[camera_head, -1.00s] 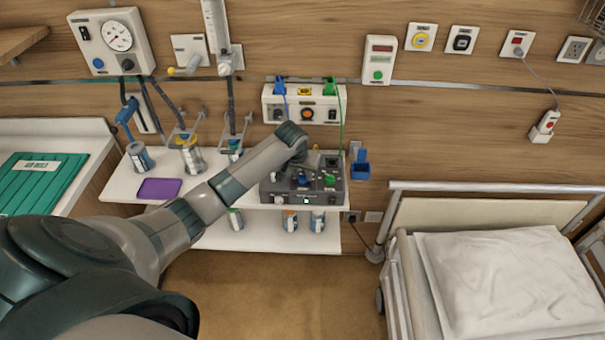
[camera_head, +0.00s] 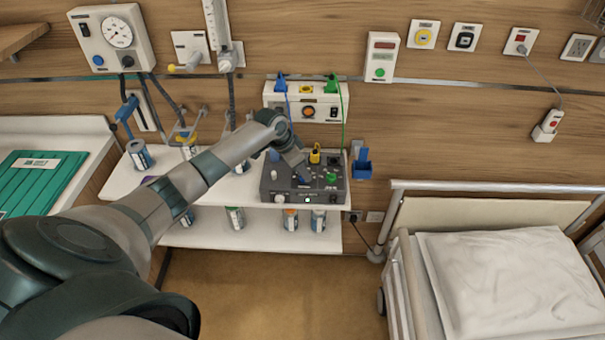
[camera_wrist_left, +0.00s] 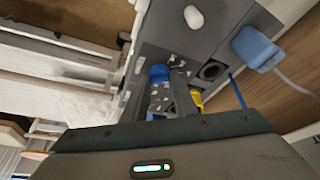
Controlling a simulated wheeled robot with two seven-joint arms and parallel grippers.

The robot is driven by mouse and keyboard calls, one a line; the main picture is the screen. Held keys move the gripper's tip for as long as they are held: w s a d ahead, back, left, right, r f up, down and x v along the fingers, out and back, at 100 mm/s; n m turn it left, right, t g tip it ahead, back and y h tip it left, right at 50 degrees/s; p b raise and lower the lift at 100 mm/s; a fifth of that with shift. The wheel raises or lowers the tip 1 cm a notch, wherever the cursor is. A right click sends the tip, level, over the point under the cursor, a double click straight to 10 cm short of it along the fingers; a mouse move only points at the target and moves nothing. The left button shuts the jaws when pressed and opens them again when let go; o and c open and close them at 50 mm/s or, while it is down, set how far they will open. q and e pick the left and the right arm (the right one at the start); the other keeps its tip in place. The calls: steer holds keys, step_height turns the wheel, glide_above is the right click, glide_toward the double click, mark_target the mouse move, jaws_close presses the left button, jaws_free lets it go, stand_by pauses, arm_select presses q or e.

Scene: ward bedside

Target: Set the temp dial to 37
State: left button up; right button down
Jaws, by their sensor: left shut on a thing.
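A grey control box (camera_head: 268,186) stands on the white wall shelf. On its face are a blue knob (camera_head: 302,180), a green knob (camera_head: 331,178) and small markings too small to read. My left gripper (camera_head: 301,169) reaches down onto the box from the upper left and partly covers the blue knob. In the left wrist view, the fingers (camera_wrist_left: 165,88) are shut on the blue knob (camera_wrist_left: 158,72). The dial's label and setting cannot be read. My right gripper is not in view.
A yellow plug (camera_head: 315,157) stands at the back of the box, close to the gripper. A blue holder (camera_head: 361,164) hangs to the right. Blue and green cables run from the wall unit (camera_head: 341,104) above. Cans stand on the lower shelf (camera_head: 262,239). A bed (camera_head: 500,270) is at right.

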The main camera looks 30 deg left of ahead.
arm_select(q)
steer(key=shift+w+a+m+h+b, duration=0.15)
steer(key=shift+m+h+b, duration=0.25)
steer(key=shift+m+b, duration=0.5)
steer(key=shift+m+g, duration=0.3)
steer(key=shift+m, duration=0.4)
steer(key=o, duration=1)
steer(key=shift+o, duration=0.2)
